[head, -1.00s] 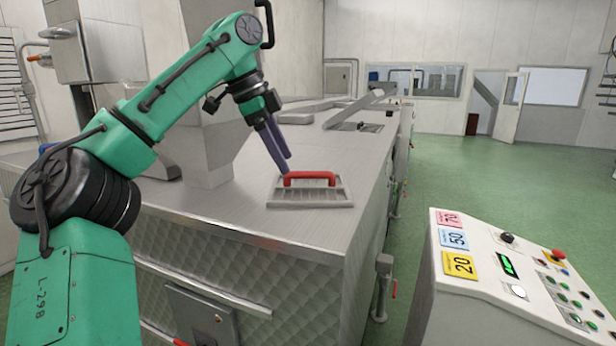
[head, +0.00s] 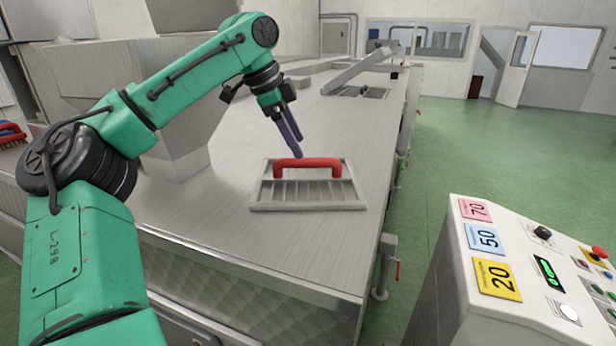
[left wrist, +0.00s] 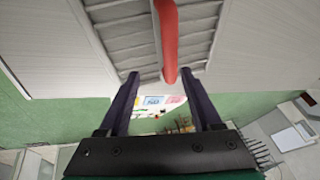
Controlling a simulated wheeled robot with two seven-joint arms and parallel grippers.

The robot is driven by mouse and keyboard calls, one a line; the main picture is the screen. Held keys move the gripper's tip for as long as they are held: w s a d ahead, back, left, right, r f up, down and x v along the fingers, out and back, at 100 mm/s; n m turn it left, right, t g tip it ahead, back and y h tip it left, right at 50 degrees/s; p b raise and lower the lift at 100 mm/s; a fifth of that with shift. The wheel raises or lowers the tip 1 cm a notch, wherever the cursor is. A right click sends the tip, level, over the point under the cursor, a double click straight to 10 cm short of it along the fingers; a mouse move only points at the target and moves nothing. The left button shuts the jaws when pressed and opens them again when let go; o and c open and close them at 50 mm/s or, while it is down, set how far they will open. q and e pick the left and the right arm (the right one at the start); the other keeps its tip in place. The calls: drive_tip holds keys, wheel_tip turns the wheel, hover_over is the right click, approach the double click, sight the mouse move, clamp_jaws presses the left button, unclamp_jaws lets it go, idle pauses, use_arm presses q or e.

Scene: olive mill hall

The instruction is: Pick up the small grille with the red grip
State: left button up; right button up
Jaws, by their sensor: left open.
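The small grille (head: 262,197) lies flat on the steel machine top near its front right corner. Its red grip (head: 308,163) is a raised bar along its far part. My left gripper (head: 297,153) points down with its dark fingers just above and behind the grip, near its left half. In the left wrist view the left gripper (left wrist: 160,78) is open, and the red grip (left wrist: 167,35) shows between the lines of the two fingers, with grille bars (left wrist: 120,30) beyond. Whether the fingers touch the grip cannot be told. My right gripper is not in view.
The steel top (head: 200,215) around the grille is clear. A metal hopper (head: 165,110) stands to the left. A control panel (head: 530,265) with coloured number cards stands at the right front. Open green floor (head: 480,150) lies to the right.

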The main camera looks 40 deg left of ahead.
sight(306, 159)
use_arm(q)
drive_tip(key=w+f, duration=0.1)
drive_tip(key=f, duration=0.1)
drive_tip(key=w+f+p, duration=0.1)
drive_tip(key=w+f, duration=0.1)
drive_tip(key=w+a+f+p, duration=0.1)
drive_tip(key=f, duration=0.1)
drive_tip(key=shift+w, duration=0.15)
drive_tip(key=shift+d, duration=0.25)
drive_tip(key=shift+s+d, duration=0.15)
drive_tip(key=shift+s, duration=0.05)
drive_tip(key=shift+s+d+r, duration=0.1)
drive_tip(key=shift+s+r, duration=0.05)
drive_tip(key=shift+c, duration=0.7)
clamp_jaws()
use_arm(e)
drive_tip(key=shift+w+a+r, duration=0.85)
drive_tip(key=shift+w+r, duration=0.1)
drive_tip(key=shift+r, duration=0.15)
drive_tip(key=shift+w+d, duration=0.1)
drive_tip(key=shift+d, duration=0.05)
